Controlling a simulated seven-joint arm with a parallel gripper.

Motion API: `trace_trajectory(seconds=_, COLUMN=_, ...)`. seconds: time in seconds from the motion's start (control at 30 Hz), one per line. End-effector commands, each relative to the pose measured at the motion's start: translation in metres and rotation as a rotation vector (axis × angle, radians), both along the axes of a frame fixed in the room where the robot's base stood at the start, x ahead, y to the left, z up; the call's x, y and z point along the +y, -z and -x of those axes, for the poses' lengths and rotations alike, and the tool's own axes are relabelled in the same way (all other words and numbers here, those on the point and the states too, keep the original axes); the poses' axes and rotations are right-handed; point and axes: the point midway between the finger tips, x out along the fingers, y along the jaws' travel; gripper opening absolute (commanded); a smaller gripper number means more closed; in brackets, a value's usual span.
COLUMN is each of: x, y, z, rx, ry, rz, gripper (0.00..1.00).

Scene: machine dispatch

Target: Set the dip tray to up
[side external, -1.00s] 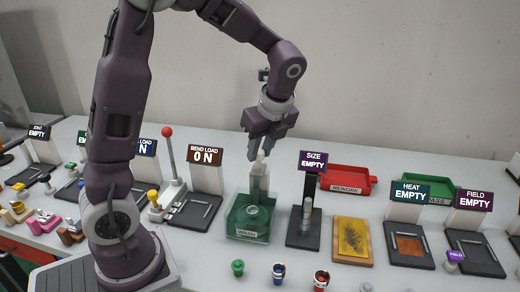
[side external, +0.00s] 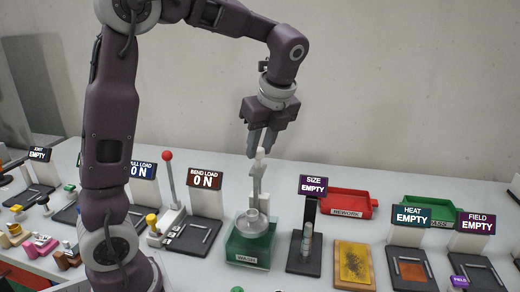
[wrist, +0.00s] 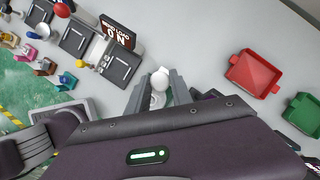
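The dip tray (side external: 253,217) is a pale round basket with an upright white stem behind it. It stands at the top of the green wash tank (side external: 249,247), raised clear of most of it. Its white knob (side external: 260,153) is at the top of the stem. In the wrist view, the knob (wrist: 160,78) shows between the fingertips (wrist: 159,79). The fingers appear shut on it, though the exact contact is hard to see.
The bend load station (side external: 200,205) stands left of the tank, with a red-balled lever (side external: 168,156). The size station (side external: 312,190) is close on the right. Red rework (side external: 344,204) and green (side external: 437,208) trays lie behind right. The air above the tank is free.

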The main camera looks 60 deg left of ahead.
Motion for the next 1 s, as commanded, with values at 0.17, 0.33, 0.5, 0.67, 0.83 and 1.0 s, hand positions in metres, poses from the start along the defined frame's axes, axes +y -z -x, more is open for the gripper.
trace_trajectory(seconds=0.17, x=0.000, y=-0.002, z=-0.001, rx=-0.006, ry=0.000, rz=-0.002, gripper=0.48)
trace_trajectory(seconds=0.33, x=0.000, y=-0.001, z=-0.001, rx=-0.004, ry=0.001, rz=-0.002, gripper=0.48)
trace_trajectory(seconds=0.5, x=-0.005, y=-0.013, z=-0.002, rx=-0.008, ry=0.001, rz=-0.002, gripper=0.48)
trace_trajectory(seconds=0.67, x=-0.018, y=-0.045, z=-0.002, rx=-0.010, ry=0.003, rz=-0.002, gripper=0.48)
trace_trajectory(seconds=0.83, x=-0.026, y=-0.065, z=-0.001, rx=-0.007, ry=0.002, rz=-0.002, gripper=0.48)
trace_trajectory(seconds=1.0, x=-0.027, y=-0.067, z=0.000, rx=-0.004, ry=0.001, rz=-0.002, gripper=0.48)
